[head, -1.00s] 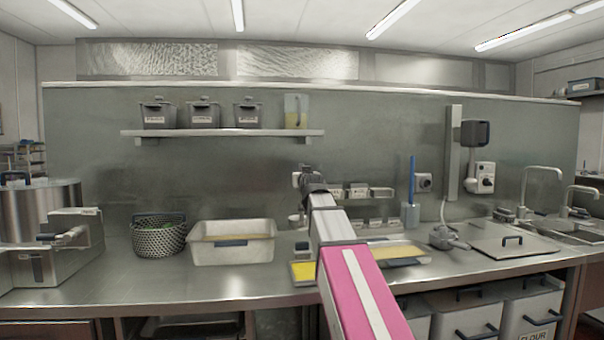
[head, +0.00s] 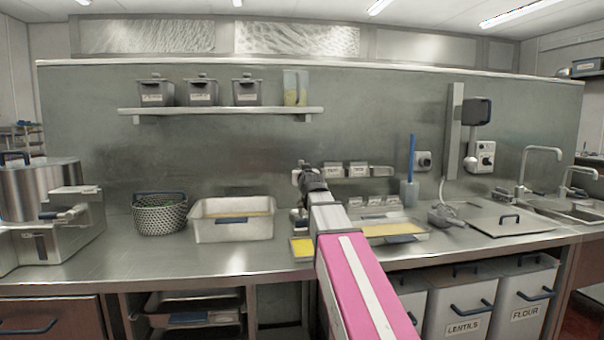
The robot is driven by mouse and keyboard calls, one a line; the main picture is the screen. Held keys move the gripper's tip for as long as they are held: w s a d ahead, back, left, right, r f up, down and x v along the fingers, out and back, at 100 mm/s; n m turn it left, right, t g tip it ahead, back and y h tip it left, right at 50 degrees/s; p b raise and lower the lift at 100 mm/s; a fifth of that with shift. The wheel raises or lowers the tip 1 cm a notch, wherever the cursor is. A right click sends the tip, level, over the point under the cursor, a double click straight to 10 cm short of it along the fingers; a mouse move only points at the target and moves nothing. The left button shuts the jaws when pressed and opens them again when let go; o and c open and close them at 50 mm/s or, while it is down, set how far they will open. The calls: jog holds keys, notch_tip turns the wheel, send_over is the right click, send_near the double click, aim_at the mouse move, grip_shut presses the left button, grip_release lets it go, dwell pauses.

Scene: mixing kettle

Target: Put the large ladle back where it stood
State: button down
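I cannot make out a large ladle for certain. A tall blue handle (head: 412,158) stands upright in a grey holder (head: 409,194) at the back of the counter; its lower end is hidden, so I cannot tell what tool it is. My arm reaches forward over the counter, and my gripper (head: 306,180) is at its far end, left of the blue handle. My gripper is small, dark and partly hidden by my own wrist. I cannot see whether its fingers are apart or hold anything. The mixing kettle (head: 42,192) stands at the far left.
A perforated basket (head: 160,217) and a white tub (head: 232,228) stand left of my arm. A yellow-topped tray (head: 392,232) lies right of it. A wall shelf (head: 220,111) holds dark tubs. A sink (head: 577,206) is at the right. Bins (head: 525,303) stand under the counter.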

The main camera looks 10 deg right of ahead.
jog(key=shift+f, duration=0.35)
dwell(0.5)
jog(key=shift+c, duration=2.1)
grip_release()
jog(key=shift+s, duration=0.15)
jog(key=s, duration=0.7)
jog(key=shift+s+f, duration=0.15)
jog(key=shift+s, duration=0.2)
jog(key=shift+d, duration=0.1)
